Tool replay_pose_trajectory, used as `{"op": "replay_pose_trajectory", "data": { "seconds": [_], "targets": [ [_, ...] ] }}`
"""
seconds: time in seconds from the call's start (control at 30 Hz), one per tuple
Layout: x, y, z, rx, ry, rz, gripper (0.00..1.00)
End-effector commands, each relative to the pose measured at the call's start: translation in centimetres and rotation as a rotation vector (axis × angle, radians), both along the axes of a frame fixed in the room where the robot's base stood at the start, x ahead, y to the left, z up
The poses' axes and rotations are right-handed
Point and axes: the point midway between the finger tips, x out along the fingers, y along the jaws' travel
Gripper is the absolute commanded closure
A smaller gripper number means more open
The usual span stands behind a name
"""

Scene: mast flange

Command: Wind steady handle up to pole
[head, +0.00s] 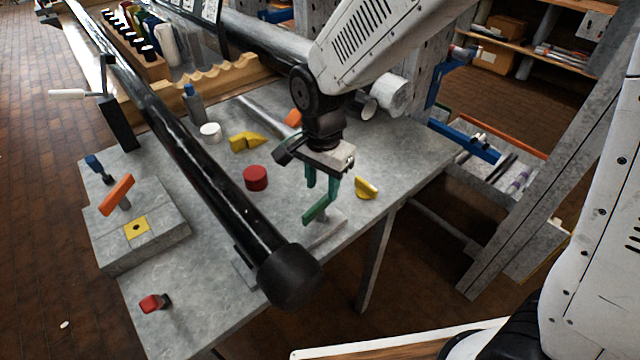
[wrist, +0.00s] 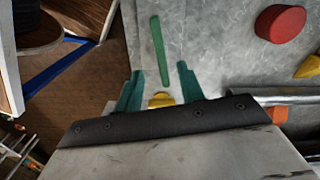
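A green bar handle (head: 317,208) sits on a short grey post above a plate at the bench's near right edge, beside the capped end of the long black pole (head: 190,160). The green handle also shows in the wrist view (wrist: 160,50), beyond the fingers. My gripper (head: 321,185) points down just above the handle. Its two teal fingers (wrist: 158,85) stand apart, with no object clearly held between them. In the head view the near finger overlaps the handle, so I cannot tell whether they touch. Contact between the handle's steady and the pole is hidden.
A red cylinder (head: 255,178), a yellow block (head: 247,141) and a white cylinder (head: 210,132) stand between pole and gripper. A yellow piece (head: 366,188) lies right of my gripper. A grey block with an orange handle (head: 117,195) lies left of the pole.

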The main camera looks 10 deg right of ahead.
Motion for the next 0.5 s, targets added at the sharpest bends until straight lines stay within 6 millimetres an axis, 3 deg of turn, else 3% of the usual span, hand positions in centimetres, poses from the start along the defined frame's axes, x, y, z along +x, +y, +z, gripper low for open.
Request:
{"op": "replay_pose_trajectory", "data": {
  "seconds": [0.5],
  "targets": [
    [0.0,0.4,-4.2,-0.001,0.003,-0.009,0.62]
  ]
}}
